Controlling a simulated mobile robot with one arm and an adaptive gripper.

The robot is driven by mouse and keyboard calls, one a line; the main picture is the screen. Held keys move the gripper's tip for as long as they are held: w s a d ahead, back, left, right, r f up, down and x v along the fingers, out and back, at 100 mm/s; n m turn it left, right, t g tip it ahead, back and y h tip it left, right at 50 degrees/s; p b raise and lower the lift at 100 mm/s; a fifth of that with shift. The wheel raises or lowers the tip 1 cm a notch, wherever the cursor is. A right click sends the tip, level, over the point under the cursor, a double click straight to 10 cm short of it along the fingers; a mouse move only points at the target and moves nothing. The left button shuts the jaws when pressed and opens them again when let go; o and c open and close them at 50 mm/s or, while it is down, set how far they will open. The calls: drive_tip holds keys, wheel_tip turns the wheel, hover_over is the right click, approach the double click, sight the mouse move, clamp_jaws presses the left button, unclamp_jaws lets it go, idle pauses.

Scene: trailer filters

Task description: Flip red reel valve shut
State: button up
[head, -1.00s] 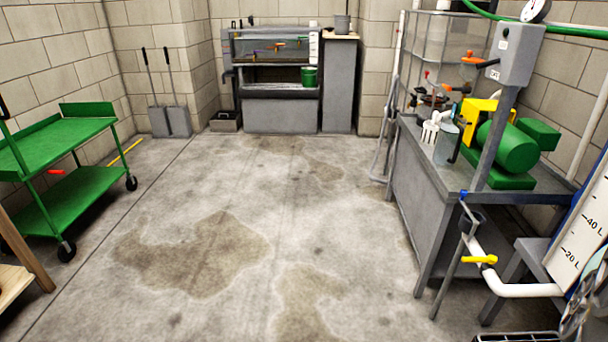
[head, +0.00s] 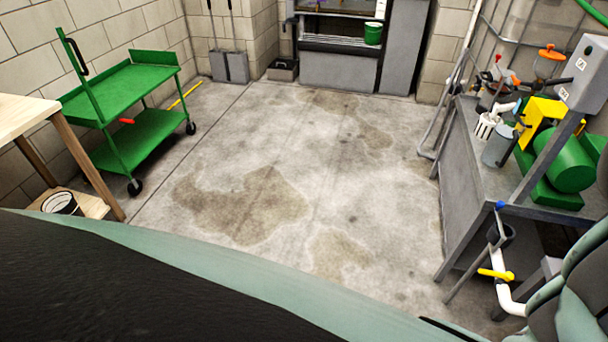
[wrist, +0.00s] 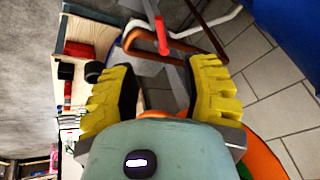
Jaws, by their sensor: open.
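My gripper (wrist: 167,72) shows in the wrist view with its two yellow ridged fingers spread wide, nothing held between them. A red lever handle (wrist: 162,36) lies beyond the fingertips, near the top middle, beside a white pipe (wrist: 208,27) and brown-orange curved tubing (wrist: 150,51). It looks like the red reel valve, but I cannot be sure. The lever is apart from the fingers. The reel itself is not clearly seen. In the head view my gripper is out of sight.
In the head view, a green cart (head: 128,88) and a wooden table (head: 18,113) stand at left. A grey bench (head: 466,160) with a green motor (head: 565,160) stands at right, with a yellow-handled valve (head: 495,274) below. The middle floor is clear.

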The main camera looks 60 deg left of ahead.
drive_tip(key=shift+b+x, duration=4.75)
drive_tip(key=shift+x, duration=3.2)
drive_tip(key=shift+o, duration=0.2)
clamp_jaws()
drive_tip(key=shift+a, duration=0.1)
